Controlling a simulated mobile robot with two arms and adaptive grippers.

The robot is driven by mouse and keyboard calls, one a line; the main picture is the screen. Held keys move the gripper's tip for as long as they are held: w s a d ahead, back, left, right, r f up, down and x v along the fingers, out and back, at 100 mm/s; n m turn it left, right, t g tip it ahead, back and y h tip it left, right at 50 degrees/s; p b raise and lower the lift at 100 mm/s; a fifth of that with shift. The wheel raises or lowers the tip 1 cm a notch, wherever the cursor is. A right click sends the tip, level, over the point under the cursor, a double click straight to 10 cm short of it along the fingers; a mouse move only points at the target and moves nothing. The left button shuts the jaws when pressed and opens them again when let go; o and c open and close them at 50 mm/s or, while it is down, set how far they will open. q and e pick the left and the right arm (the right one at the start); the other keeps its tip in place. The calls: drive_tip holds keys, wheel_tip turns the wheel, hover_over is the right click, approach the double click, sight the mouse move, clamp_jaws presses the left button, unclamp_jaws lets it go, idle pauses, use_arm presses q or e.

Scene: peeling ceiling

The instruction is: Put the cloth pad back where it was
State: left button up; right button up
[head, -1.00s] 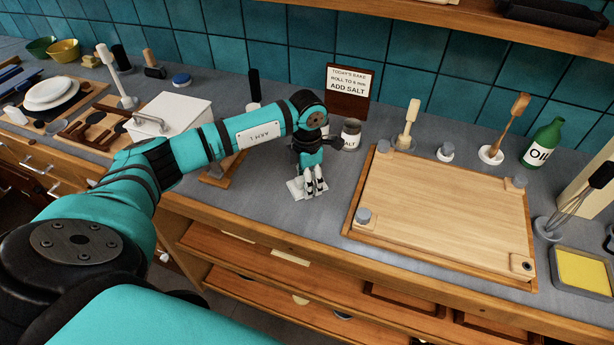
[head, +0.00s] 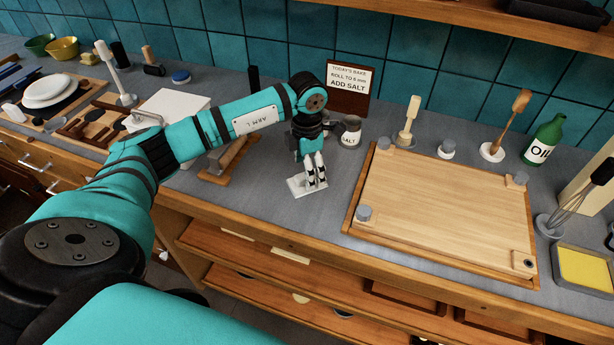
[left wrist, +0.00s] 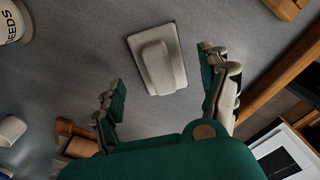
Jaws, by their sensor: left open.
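A pale pad with a raised grip, which I take to be the cloth pad (head: 297,187), lies flat on the grey counter near its front edge, left of the wooden board. My left gripper (head: 316,186) points down over it and partly hides it. In the left wrist view the pad (left wrist: 165,62) lies between and beyond the two spread fingers of my left gripper (left wrist: 160,68), with clear gaps on both sides. The gripper is open and holds nothing. My right gripper is not in view.
The wooden board (head: 445,205) stands to the right with grey knobs at its corners. A salt jar (head: 350,133) and a sign (head: 348,88) are behind. A wooden-handled tool (head: 228,160) lies left of the pad. A yellow pad in a tray (head: 583,268) is far right.

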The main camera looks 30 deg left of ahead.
use_arm(q)
wheel_tip(320, 180, up, 9)
drive_tip(key=b, duration=0.1)
drive_tip(key=shift+b, duration=0.35)
